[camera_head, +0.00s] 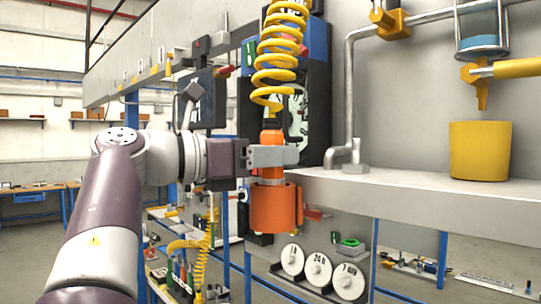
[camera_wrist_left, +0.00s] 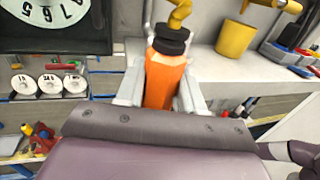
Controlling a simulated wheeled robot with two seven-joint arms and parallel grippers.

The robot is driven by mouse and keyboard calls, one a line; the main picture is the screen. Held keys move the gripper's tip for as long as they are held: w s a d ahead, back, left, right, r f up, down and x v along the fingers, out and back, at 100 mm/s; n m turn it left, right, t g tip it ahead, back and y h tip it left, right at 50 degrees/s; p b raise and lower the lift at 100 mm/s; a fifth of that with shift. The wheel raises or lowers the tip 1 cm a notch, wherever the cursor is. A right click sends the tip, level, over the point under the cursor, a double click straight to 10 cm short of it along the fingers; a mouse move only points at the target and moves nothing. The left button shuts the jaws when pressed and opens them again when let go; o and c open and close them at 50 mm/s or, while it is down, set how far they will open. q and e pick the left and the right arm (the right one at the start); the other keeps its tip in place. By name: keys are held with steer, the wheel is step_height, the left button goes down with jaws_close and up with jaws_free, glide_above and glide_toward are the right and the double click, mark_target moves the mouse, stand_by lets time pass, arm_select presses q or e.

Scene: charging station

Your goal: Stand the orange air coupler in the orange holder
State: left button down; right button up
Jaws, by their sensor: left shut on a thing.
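The orange air coupler (camera_head: 271,137) hangs upright on a yellow coiled hose. My left gripper (camera_head: 273,156) is shut on it, with the fingers across its body. In the left wrist view the coupler (camera_wrist_left: 163,82), with its black collar, sits between the two grey fingers (camera_wrist_left: 160,92). The orange holder (camera_head: 274,207) is an open cup directly below the gripper, beside the shelf edge. The coupler's lower end is at the holder's mouth; I cannot tell how far inside it is. My right gripper does not show.
A grey shelf (camera_head: 400,190) runs to the right, with a yellow cup (camera_head: 480,150) under a dispenser. A grey pipe (camera_head: 348,100) stands near the holder. The yellow coiled hose (camera_head: 280,50) rises above the coupler.

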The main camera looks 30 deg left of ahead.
arm_select(q)
steer(key=shift+f+b, duration=0.3)
steer(key=shift+f, duration=0.2)
steer(key=c, duration=0.6)
jaws_free()
steer(key=shift+s+a, duration=0.2)
steer(key=b+v, duration=0.1)
steer(key=v, duration=1.1)
steer(key=shift+s, duration=0.1)
steer(key=shift+r, duration=0.1)
